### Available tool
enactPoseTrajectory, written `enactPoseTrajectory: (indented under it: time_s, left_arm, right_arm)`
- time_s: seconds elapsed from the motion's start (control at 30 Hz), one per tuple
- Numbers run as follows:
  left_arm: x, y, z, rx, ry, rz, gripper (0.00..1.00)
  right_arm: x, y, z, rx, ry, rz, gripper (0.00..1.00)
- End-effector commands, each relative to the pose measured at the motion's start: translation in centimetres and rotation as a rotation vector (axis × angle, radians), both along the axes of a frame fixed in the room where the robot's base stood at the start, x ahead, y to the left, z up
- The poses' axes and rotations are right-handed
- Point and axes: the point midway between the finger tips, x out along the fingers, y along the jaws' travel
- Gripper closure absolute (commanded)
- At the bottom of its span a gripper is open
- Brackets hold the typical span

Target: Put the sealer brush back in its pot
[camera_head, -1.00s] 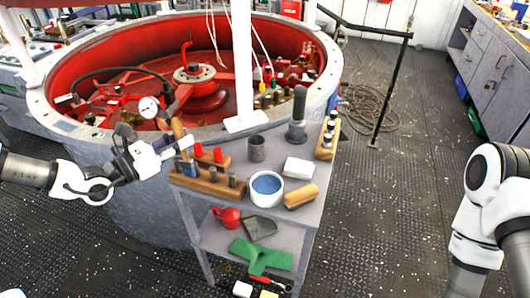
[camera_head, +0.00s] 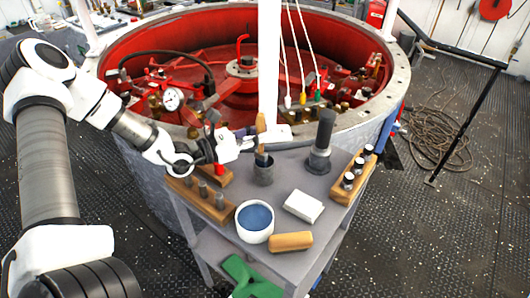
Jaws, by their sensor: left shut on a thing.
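The brush (camera_head: 261,123) has a wooden handle and is held upright. My left gripper (camera_head: 252,138) comes in from the left and is shut on it. The brush's lower end is at the mouth of a small dark grey pot (camera_head: 264,176) on the grey bench top. The tip is hidden by the rim or just above it; I cannot tell how deep it is. A white tub with blue contents (camera_head: 254,236) stands nearer to me. My right gripper is out of view.
Around the pot stand wooden peg blocks (camera_head: 182,194), a dark upright cylinder (camera_head: 322,145), a white block (camera_head: 303,206) and a tan block (camera_head: 291,242). The large red-lined drum (camera_head: 398,75) is behind.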

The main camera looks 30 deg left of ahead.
Motion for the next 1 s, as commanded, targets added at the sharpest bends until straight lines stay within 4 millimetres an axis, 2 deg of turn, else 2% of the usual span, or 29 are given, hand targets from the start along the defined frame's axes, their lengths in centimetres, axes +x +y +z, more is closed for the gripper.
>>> enactPoseTrajectory:
  time_s: [0.1, 0.2, 0.6, 0.63, 0.7, 1.0]
  left_arm:
    - [0.0, -0.1, -2.5, 0.003, 0.005, -0.003, 1.00]
    - [0.0, -0.1, -4.0, 0.003, 0.003, -0.002, 1.00]
    - [0.0, -0.1, -4.6, 0.000, -0.001, -0.001, 1.00]
    - [0.0, -0.1, -4.5, 0.000, -0.001, -0.001, 0.70]
    - [0.0, -0.1, -4.4, 0.000, -0.001, -0.001, 0.52]
    - [0.0, -0.1, -4.2, 0.000, -0.001, -0.001, 0.52]
  right_arm:
    - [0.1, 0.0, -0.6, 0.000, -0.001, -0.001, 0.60]
    - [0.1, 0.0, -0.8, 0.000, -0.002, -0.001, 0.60]
    - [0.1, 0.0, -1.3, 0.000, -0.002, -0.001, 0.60]
    - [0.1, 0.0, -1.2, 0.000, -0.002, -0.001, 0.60]
    - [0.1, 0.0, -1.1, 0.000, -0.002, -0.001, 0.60]
    - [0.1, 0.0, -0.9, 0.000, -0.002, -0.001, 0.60]
